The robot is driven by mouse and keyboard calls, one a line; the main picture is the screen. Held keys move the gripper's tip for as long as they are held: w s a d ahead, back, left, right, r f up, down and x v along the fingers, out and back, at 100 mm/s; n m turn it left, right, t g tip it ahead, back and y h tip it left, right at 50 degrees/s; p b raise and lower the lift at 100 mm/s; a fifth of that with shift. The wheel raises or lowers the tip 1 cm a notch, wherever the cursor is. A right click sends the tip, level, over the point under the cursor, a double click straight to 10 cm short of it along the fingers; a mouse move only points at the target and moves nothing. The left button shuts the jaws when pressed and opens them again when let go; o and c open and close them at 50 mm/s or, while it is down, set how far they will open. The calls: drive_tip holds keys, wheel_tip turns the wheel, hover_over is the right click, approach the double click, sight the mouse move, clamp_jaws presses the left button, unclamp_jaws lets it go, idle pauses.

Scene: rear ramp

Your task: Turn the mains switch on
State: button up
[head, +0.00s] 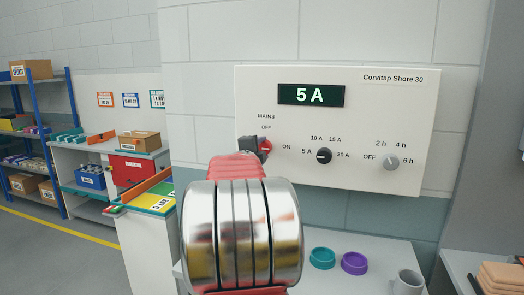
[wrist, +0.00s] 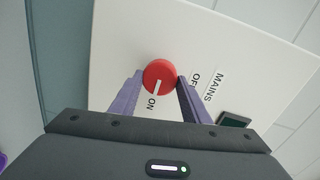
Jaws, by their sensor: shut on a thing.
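The mains switch is a round red knob (wrist: 160,77) on a white panel (wrist: 120,45). In the wrist view, the white line on the knob points towards the ON label; the OFF label lies to the right, partly hidden by a finger. My gripper (wrist: 161,80) has its two purple fingers on either side of the knob, shut on it. In the head view, the knob (head: 265,144) shows only in part beside the dark gripper end, left of the ON label. My arm covers the area below it.
The panel's display (head: 311,95) reads 5 A. A black current knob (head: 323,156) and a grey timer knob (head: 391,162) sit to the right. Below are a teal bowl (head: 322,258), a purple bowl (head: 354,263) and a grey mug (head: 408,282).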

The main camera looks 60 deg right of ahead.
drive_tip(key=shift+f, duration=0.3)
drive_tip(key=o, duration=1)
drive_tip(key=shift+r, duration=0.2)
drive_tip(key=shift+o, duration=0.2)
drive_tip(key=shift+a, duration=0.1)
drive_tip(key=s+a, duration=0.2)
drive_tip(key=a, duration=1.1)
drive_tip(key=shift+a+r, duration=0.2)
drive_tip(key=shift+r, duration=0.25)
drive_tip(key=shift+s, duration=0.1)
